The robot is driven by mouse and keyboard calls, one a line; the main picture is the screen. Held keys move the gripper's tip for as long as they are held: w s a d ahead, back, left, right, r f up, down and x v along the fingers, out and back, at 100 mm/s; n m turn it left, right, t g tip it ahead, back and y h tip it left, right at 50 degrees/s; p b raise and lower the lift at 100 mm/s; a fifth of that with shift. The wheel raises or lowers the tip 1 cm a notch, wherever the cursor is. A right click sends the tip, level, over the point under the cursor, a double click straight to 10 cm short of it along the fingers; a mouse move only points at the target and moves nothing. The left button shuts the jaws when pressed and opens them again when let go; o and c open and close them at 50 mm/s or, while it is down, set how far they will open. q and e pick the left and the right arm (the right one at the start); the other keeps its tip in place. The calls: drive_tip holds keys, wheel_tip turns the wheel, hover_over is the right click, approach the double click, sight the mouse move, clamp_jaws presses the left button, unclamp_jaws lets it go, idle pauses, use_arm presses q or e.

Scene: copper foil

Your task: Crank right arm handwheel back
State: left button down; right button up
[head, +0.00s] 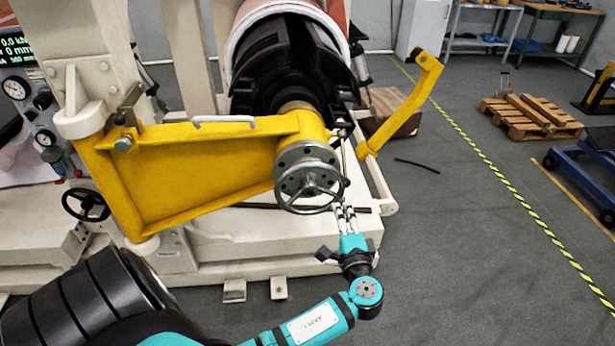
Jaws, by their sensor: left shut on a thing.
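The grey metal handwheel (309,187), spoked with a round rim, is mounted at the right end of the yellow arm (200,170), below a round steel flange (298,156). My left gripper (342,209) reaches up from below and is shut at the lower right of the wheel, on its rim side. The exact contact between fingers and rim is small and hard to make out. My right gripper is not in view.
A large black roll core (285,60) sits behind the yellow arm. A second yellow arm (408,103) stands at right. A black handwheel (86,204) and gauges (16,88) are at left. A wooden pallet (531,116) lies far right.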

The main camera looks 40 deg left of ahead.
use_arm(q)
drive_tip(key=r+p, duration=0.3)
drive_tip(key=r, duration=0.1)
drive_tip(key=r+p, duration=0.2)
drive_tip(key=r, duration=0.2)
drive_tip(key=shift+w+d+r+p, duration=0.15)
drive_tip(key=shift+d+r+p, duration=0.05)
drive_tip(key=shift+p, duration=0.2)
drive_tip(key=s+a+r+p, duration=0.2)
drive_tip(key=s+a, duration=0.6)
drive_tip(key=s, duration=0.2)
wheel_tip(320, 180, down, 8)
drive_tip(key=s+a+b, duration=0.2)
drive_tip(key=b, duration=0.4)
drive_tip(key=shift+s+a+r+b, duration=0.2)
drive_tip(key=shift+a+b, duration=0.1)
drive_tip(key=shift+b, duration=0.05)
